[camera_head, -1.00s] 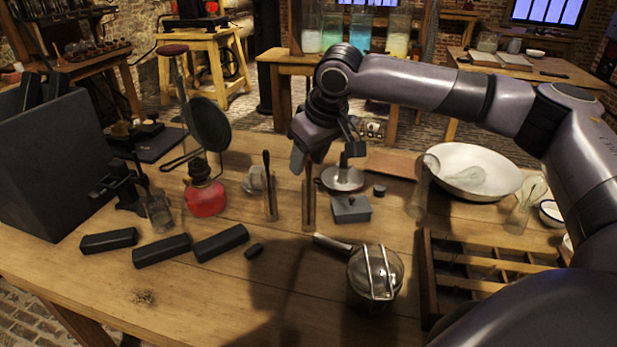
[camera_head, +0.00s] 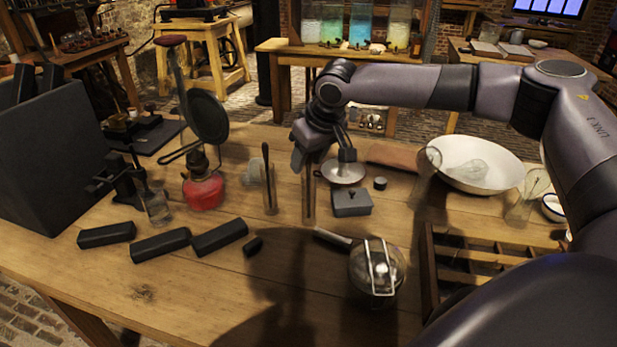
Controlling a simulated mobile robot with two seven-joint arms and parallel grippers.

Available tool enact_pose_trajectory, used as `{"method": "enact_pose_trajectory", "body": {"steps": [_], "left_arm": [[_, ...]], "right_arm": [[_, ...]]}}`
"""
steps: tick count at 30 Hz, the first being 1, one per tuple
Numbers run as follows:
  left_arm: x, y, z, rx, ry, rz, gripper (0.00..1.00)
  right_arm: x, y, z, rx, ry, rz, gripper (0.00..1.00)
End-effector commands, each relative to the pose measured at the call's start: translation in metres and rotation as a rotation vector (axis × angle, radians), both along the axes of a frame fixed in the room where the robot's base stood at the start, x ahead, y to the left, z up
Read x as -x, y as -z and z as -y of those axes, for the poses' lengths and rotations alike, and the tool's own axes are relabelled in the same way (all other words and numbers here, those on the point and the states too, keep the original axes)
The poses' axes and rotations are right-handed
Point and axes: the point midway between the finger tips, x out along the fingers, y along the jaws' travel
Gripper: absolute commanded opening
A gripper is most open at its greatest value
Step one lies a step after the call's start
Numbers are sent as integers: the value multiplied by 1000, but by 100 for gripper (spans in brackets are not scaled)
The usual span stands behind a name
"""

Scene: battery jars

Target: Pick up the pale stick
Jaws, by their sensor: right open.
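I cannot clearly make out a pale stick. A tall, narrow glass tube (camera_head: 309,200) stands upright on the wooden table, its top just under my right gripper. Its contents are too dim to tell. My right gripper (camera_head: 322,161) is open and points down, one finger on each side above that tube, with no visible hold on anything. A second tall glass tube (camera_head: 270,195) to the left holds a dark-topped stick (camera_head: 266,158). My left gripper is not in view.
A red burner (camera_head: 203,190) and black blocks (camera_head: 160,245) lie left. A white bowl (camera_head: 505,170) and a wooden rack (camera_head: 428,270) stand farther right.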

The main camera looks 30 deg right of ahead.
Motion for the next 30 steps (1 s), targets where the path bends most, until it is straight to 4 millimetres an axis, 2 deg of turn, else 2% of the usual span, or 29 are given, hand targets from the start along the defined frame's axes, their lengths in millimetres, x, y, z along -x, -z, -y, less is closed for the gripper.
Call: {"method": "enact_pose_trajectory", "body": {"steps": [4,5,6,9,22,26,30], "left_arm": [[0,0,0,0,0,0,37],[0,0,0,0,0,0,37],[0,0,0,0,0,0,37],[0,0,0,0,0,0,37],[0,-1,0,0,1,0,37],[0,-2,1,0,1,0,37],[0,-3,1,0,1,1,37]], "right_arm": [[0,0,0,0,0,0,46],[0,0,0,0,0,0,42],[0,0,0,0,0,0,29],[0,0,0,0,0,0,0],[0,-4,0,0,0,1,0],[0,-16,0,-1,1,2,0],[-1,-38,0,-1,2,3,0]]}}
